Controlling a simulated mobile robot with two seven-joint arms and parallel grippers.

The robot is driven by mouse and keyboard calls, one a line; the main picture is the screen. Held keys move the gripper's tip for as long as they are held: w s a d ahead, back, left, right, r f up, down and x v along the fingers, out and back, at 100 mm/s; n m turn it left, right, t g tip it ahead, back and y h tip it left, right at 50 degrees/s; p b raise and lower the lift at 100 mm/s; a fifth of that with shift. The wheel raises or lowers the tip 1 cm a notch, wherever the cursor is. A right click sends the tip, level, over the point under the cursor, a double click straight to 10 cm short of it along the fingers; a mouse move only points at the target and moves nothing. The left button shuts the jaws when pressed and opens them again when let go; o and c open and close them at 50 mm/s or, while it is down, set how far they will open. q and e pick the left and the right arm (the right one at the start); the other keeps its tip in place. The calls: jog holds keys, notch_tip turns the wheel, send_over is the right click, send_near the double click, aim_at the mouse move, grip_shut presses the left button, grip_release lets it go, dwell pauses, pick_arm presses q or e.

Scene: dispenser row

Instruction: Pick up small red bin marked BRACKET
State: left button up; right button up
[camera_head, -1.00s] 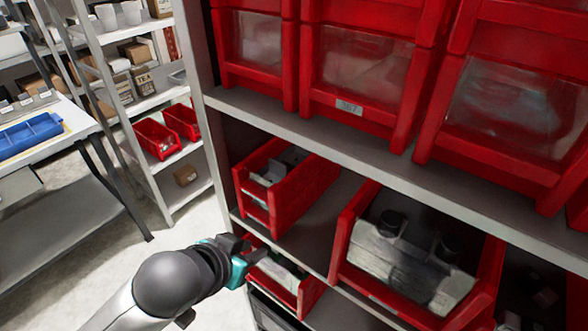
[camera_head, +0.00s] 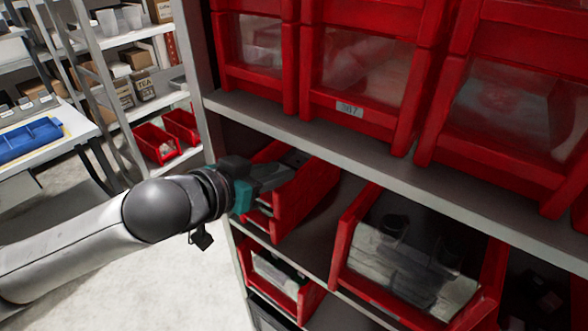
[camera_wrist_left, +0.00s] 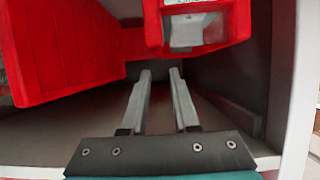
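A small red bin (camera_head: 308,198) stands at the left end of the middle shelf in the head view, with its front partly hidden by my left gripper. I cannot read BRACKET on any bin. My left gripper (camera_head: 285,176) is in front of this bin at its open face. In the left wrist view its two grey fingers (camera_wrist_left: 160,74) are apart with nothing between them. Beyond the tips there, a red bin (camera_wrist_left: 238,22) with a cut-off label and grey contents shows at the top. A larger red surface (camera_wrist_left: 62,50) fills the upper left. My right gripper is not in view.
A wider red bin (camera_head: 348,225) stands to the right on the same shelf. Another small red bin (camera_head: 300,296) sits on the shelf below. The shelf board above (camera_head: 330,135) carries large red bins, and a grey upright (camera_head: 197,60) borders the left.

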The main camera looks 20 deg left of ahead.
aim_at(310, 161)
pick_arm(q)
jog(key=p+x, duration=0.1)
jog(key=x, duration=1.2)
jog(key=shift+s+f, duration=0.1)
jog(key=shift+c, duration=0.3)
grip_shut()
dwell(0.9)
